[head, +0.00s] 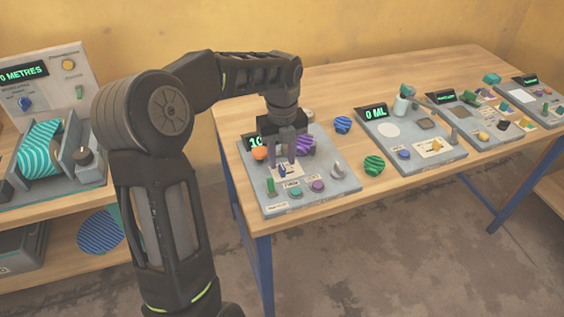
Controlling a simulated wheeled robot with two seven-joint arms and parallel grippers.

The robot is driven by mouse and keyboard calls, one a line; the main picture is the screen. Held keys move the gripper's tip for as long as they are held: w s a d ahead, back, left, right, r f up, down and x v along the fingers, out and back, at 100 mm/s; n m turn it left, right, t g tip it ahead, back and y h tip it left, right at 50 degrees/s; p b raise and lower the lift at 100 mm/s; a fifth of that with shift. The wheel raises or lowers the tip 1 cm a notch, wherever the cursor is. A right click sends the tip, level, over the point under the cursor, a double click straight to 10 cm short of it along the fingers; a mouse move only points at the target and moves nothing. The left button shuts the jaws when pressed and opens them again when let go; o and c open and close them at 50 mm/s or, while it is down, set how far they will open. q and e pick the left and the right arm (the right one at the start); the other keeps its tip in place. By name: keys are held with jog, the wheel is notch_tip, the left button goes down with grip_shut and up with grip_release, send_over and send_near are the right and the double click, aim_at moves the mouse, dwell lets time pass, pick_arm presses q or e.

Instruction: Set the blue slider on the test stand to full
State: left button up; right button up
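My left gripper (285,160) points down over the nearest grey panel (240,180) on the table. Its two fingers look spaced apart. A small blue control (283,171), perhaps the blue slider, sits on a pale label plate just below the fingertips. I cannot tell whether they touch it. The panel's green display (255,141) is partly hidden by the gripper; its start reads "10". An orange ball-like piece (259,153) and a purple striped piece (306,146) are beside the fingers. My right gripper is not in view.
Along the panel's front are a green lever (270,186), a teal button (295,192) and a purple knob (318,186). Blue (343,124) and green (374,165) striped pieces lie to its right. Another panel (445,155) reads "0 ML". A "0 METRES" device (75,60) stands at left.

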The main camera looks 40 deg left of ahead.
pick_arm(q)
jog(key=shift+f, duration=1.25)
grip_shut()
jog(key=shift+r, duration=0.1)
dwell(0.4)
